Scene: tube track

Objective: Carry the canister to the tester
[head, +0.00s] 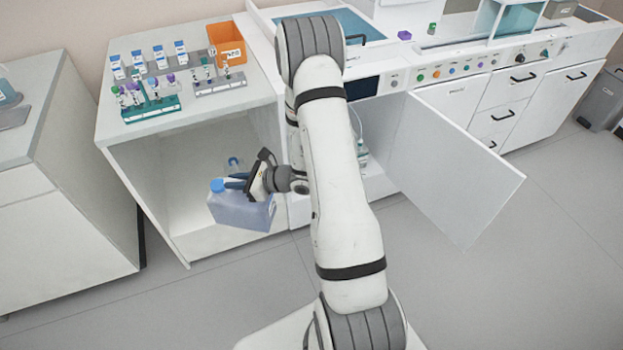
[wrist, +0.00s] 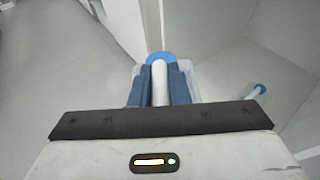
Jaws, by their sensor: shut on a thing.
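The canister (head: 243,212) is a translucent bluish jug with a blue cap, in front of the open compartment under the left bench in the head view. My gripper (head: 237,181) is shut on its top handle. In the wrist view my gripper (wrist: 160,85) has its blue fingers on both sides of the pale handle, with the blue cap just beyond and the canister (wrist: 192,78) mostly hidden below. The tester is probably the white machine (head: 455,87) with coloured buttons on the right, but I cannot tell for sure.
A second blue-capped item (head: 233,162) stands inside the compartment behind. The bench top (head: 150,132) holds tube racks (head: 150,108) and an orange box (head: 228,45). An open cabinet door (head: 450,165) juts into the room on the right. Grey floor (head: 540,240) is clear there.

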